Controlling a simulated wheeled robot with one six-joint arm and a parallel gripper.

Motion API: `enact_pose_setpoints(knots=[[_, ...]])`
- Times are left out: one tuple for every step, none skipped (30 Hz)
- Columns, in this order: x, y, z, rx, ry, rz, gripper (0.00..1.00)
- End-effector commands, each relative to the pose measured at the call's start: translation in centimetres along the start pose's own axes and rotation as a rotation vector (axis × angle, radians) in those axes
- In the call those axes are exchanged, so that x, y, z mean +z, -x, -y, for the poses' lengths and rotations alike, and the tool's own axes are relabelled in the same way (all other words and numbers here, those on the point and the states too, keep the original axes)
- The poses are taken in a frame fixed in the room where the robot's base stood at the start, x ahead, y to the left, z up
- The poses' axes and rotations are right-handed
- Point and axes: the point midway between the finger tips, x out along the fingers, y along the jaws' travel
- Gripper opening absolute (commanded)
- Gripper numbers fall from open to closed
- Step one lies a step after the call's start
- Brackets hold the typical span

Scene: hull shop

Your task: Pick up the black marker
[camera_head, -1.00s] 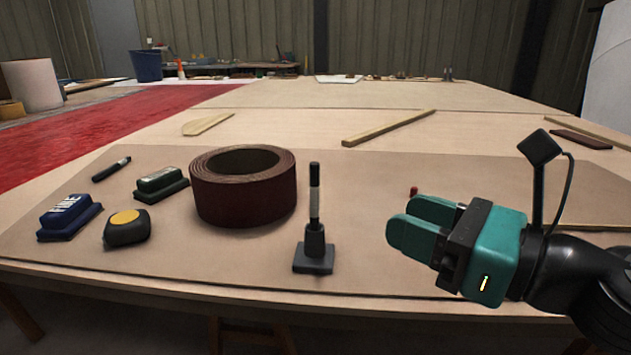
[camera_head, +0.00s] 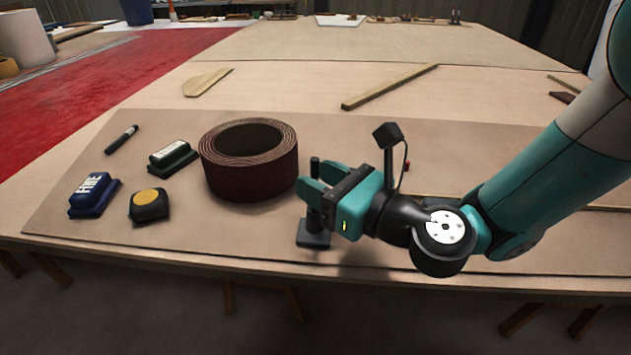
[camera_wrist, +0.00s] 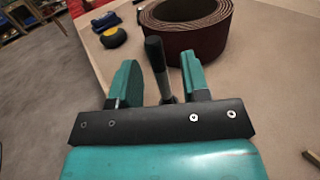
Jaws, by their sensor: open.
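A black marker with a pale band stands upright in a small dark holder (camera_head: 313,240) near the front of the table. Its black top (camera_head: 315,165) shows just above my gripper (camera_head: 310,182) in the head view. My gripper is open, its teal fingers pointing left around the marker. In the wrist view the marker (camera_wrist: 154,55) stands between the two fingers of my gripper (camera_wrist: 159,80), with a gap to each; its lower part is hidden by the gripper body. A second dark marker (camera_head: 121,139) lies flat at the left of the table.
A dark red abrasive roll (camera_head: 248,180) stands just behind and left of my gripper. A green block (camera_head: 172,158), a blue block (camera_head: 93,195) and a yellow-black tape measure (camera_head: 149,205) lie further left. A wooden strip (camera_head: 390,87) lies behind. The front-right tabletop is mostly clear.

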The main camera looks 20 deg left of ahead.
Motion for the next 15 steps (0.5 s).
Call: enact_pose_setpoints(knots=[[0.2,-0.58,-0.03,0.001,0.001,0.0,0.42],[0.19,-0.83,-0.04,0.002,0.0,0.001,0.42],[0.12,-1.06,-0.03,0.001,0.001,0.0,0.42],[0.08,-1.15,-0.01,0.0,0.0,0.0,0.42],[0.04,-1.21,0.0,0.0,-0.001,0.0,0.42],[0.0,-1.23,0.02,0.0,-0.002,0.0,0.42],[-0.02,-1.22,0.02,-0.001,-0.002,0.0,0.42],[-0.03,-1.21,0.03,-0.001,-0.002,0.0,0.42],[-0.03,-1.2,0.03,-0.001,-0.002,0.0,0.42],[-0.03,-1.2,0.03,-0.001,-0.002,0.0,0.42],[-0.03,-1.2,0.03,-0.001,-0.002,0.0,0.38],[-0.03,-1.19,0.03,-0.001,-0.002,0.0,0.29],[-0.02,-1.19,0.03,-0.001,-0.002,0.0,0.22],[-0.02,-1.19,0.03,-0.001,-0.001,0.0,0.15],[-0.02,-1.18,0.03,-0.001,-0.001,0.0,0.06]])
